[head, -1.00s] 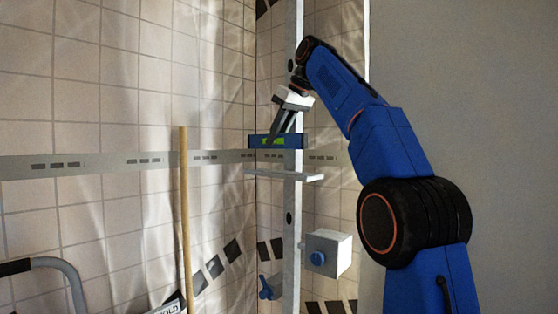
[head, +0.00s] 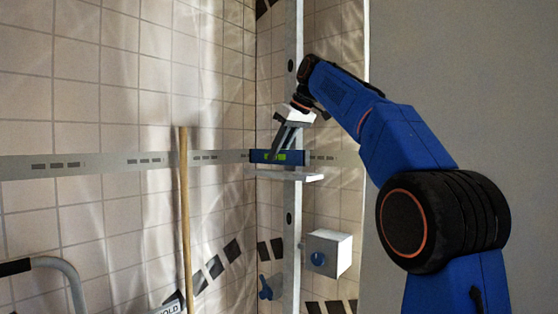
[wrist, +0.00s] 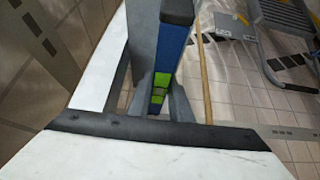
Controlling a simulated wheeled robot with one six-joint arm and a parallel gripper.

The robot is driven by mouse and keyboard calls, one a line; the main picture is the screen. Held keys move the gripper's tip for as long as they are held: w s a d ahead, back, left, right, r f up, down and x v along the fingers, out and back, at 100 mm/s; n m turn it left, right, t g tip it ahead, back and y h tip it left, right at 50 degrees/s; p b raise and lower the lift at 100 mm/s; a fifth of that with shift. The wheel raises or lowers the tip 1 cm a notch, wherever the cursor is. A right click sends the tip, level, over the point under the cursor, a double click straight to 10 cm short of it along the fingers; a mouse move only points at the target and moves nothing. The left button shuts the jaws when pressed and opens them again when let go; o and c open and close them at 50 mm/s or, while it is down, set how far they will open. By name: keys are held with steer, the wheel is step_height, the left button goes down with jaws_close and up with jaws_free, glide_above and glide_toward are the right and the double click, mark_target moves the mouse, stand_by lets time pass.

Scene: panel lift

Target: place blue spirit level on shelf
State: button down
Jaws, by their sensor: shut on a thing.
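The blue spirit level (head: 262,155) has a green vial window and lies level just above the white shelf (head: 262,174) in the head view.
A grey upright post (head: 292,215) stands behind the shelf. A white box with a blue knob (head: 328,253) sits below right. A wooden pole (head: 185,220) leans left, and a grey rail (head: 30,265) stands at lower left. Tiled walls close the corner.

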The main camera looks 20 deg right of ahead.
steer(key=shift+w+d+f, duration=0.15)
steer(key=shift+f, duration=1.05)
steer(key=c, duration=1.6)
jaws_free()
steer(key=shift+r, duration=0.1)
steer(key=v, duration=1.2)
